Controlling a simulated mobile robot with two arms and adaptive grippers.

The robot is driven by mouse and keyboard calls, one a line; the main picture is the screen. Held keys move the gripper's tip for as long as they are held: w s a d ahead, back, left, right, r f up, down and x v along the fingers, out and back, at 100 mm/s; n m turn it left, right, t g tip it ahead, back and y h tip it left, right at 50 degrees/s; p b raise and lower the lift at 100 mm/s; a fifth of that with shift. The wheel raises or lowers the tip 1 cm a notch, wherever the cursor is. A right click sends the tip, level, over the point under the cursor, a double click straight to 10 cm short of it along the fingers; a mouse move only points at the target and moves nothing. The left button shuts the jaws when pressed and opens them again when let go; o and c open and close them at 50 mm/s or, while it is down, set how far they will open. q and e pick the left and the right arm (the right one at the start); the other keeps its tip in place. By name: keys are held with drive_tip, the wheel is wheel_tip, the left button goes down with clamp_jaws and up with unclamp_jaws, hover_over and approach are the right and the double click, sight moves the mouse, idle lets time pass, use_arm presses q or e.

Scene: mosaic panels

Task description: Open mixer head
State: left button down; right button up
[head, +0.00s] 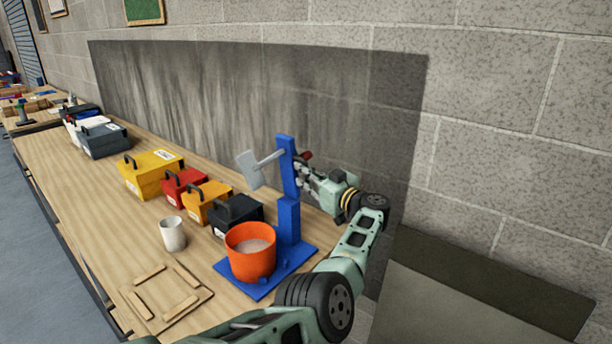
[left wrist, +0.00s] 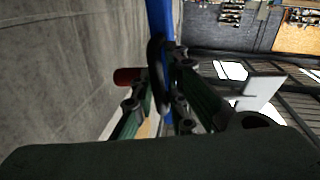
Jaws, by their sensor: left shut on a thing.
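The mixer stands on a blue base (head: 266,289) with an upright blue post (head: 288,221). Its head, a blue arm (head: 287,163), points up in line with the post. A grey paddle (head: 249,172) sticks out to the left of it, clear of the orange bucket (head: 250,252) below. My left gripper (head: 307,182) is behind the head, on its right side. In the left wrist view my fingers (left wrist: 158,95) are closed around a dark curved handle (left wrist: 156,66) beside the blue arm (left wrist: 159,18). A dark red knob (left wrist: 126,76) is close by. My right gripper is not visible.
A white cup (head: 173,234), a wooden frame (head: 165,297) and several coloured toolboxes (head: 184,187) stand left of the mixer on the bench. A wall with a dark panel (head: 230,95) is close behind. A dark green surface (head: 480,280) is at right.

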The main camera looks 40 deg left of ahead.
use_arm(q)
drive_tip(key=c, duration=2.1)
unclamp_jaws()
drive_tip(key=shift+w+r, duration=0.15)
drive_tip(key=shift+r, duration=0.4)
drive_tip(key=shift+o, duration=1.4)
drive_tip(key=shift+w+f, duration=0.15)
drive_tip(key=shift+w, duration=0.05)
drive_tip(key=shift+f, duration=0.1)
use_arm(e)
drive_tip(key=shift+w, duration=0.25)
use_arm(q)
drive_tip(key=shift+s+a, duration=0.2)
drive_tip(key=shift+s, duration=0.05)
drive_tip(key=shift+f, duration=0.1)
drive_tip(key=shift+d+f, duration=0.1)
drive_tip(key=shift+d, duration=0.1)
drive_tip(key=v, duration=1.1)
drive_tip(key=shift+s+d, duration=0.2)
drive_tip(key=shift+d, duration=0.05)
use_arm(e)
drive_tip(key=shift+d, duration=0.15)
